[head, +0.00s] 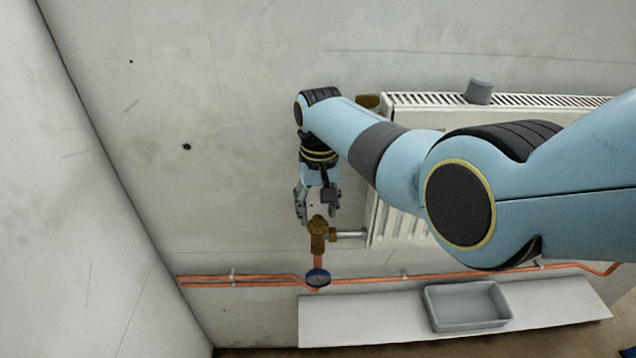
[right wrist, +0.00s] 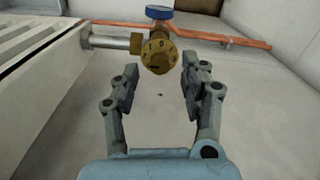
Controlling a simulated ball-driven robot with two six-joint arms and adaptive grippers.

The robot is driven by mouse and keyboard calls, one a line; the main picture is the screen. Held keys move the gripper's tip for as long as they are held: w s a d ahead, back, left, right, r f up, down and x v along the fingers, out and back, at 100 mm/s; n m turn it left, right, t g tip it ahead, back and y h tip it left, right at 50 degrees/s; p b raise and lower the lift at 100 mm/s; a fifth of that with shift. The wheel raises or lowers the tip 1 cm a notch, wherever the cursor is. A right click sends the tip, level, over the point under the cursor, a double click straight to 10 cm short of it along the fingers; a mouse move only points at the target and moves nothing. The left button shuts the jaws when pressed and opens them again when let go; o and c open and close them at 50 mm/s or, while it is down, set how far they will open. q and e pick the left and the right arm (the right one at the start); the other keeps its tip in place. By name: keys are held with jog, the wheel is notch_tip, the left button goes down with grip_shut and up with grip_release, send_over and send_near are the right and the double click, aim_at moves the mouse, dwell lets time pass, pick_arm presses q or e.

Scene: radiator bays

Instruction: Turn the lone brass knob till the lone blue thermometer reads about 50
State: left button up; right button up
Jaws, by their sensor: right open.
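The brass knob (head: 318,224) is on a valve at the lower left of the radiator. It also shows in the right wrist view (right wrist: 158,56), with dark marks on its face. The blue thermometer (head: 318,278) sits on the copper pipe just below the knob; its rim shows in the right wrist view (right wrist: 159,12), and its reading is too small to tell. My right gripper (head: 318,208) is open and empty, just above the knob in the head view. In the right wrist view the knob lies beyond the open fingers (right wrist: 157,75), between their lines. My left gripper is out of view.
The white radiator (head: 400,228) is right of the knob, partly hidden by my right arm. A grey cup-like object (head: 479,92) stands on its top. Copper pipes (head: 250,279) run along the wall above a white shelf (head: 375,318) with a grey tray (head: 467,306).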

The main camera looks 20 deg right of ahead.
aim_at(318, 217)
notch_tip(318, 217, up, 10)
jog(key=shift+r, duration=0.2)
dwell(0.3)
